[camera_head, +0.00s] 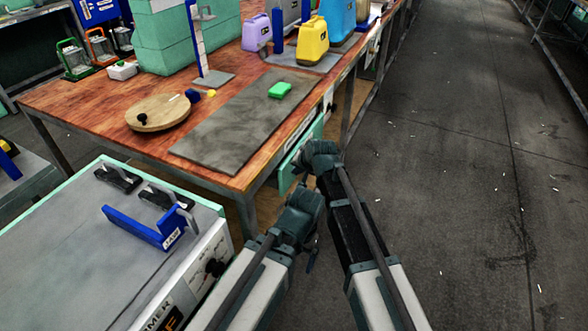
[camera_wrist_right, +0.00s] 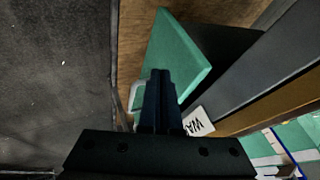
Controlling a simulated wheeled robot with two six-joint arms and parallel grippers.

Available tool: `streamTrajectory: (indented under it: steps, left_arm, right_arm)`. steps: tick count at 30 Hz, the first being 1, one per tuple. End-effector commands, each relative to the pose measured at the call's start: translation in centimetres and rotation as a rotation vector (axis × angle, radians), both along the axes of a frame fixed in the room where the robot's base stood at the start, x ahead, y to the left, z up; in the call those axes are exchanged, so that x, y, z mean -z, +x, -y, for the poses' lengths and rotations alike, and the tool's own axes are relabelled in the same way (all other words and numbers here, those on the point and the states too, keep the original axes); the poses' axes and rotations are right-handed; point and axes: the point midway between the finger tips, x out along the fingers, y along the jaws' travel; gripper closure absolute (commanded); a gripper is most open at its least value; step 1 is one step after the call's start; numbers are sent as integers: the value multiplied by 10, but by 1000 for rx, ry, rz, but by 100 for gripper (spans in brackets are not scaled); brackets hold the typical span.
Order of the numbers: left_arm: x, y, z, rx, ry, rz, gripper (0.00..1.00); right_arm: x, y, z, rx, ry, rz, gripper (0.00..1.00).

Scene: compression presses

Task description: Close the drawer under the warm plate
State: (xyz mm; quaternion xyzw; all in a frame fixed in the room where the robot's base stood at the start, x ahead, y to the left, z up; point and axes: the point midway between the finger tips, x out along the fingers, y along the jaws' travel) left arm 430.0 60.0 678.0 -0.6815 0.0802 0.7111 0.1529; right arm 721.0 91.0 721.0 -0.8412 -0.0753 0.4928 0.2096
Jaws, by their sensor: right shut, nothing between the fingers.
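The drawer's green front (camera_head: 298,153) shows below the table edge in the head view, partly hidden by my right arm. In the right wrist view the green front (camera_wrist_right: 180,52) stands out from the table edge, with the dark drawer body behind it, so the drawer is open. My right gripper (camera_wrist_right: 160,75) is shut and empty, with its fingertips at the front's outer face; I cannot tell whether they touch. A flat grey plate (camera_head: 245,112) lies on the table above. My left gripper (camera_head: 312,250) is low beside the right arm, and its fingers are unclear.
The wooden table (camera_head: 90,110) carries a round board (camera_head: 158,112), a green block (camera_head: 280,90) and several coloured weights. A grey machine (camera_head: 90,240) with a blue handle stands at the lower left. Dark floor (camera_head: 450,170) is free on the right.

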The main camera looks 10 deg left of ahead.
Motion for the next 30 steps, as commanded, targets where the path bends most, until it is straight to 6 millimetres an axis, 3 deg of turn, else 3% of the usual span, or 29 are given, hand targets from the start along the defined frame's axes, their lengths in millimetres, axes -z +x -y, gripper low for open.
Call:
streamTrajectory:
  steps: [2, 16, 30]
  left_arm:
    - [0, 0, 0, 0, 0, 0, 5]
    - [-73, 0, 0, 0, 0, 0, 5]
    - [-80, 0, 0, 0, 0, 0, 5]
  right_arm:
    - [0, -8, 12, 4, -1, -1, 100]
    - [-73, -52, 43, 5, -5, -3, 100]
    - [-79, -58, 48, 4, -7, -4, 100]
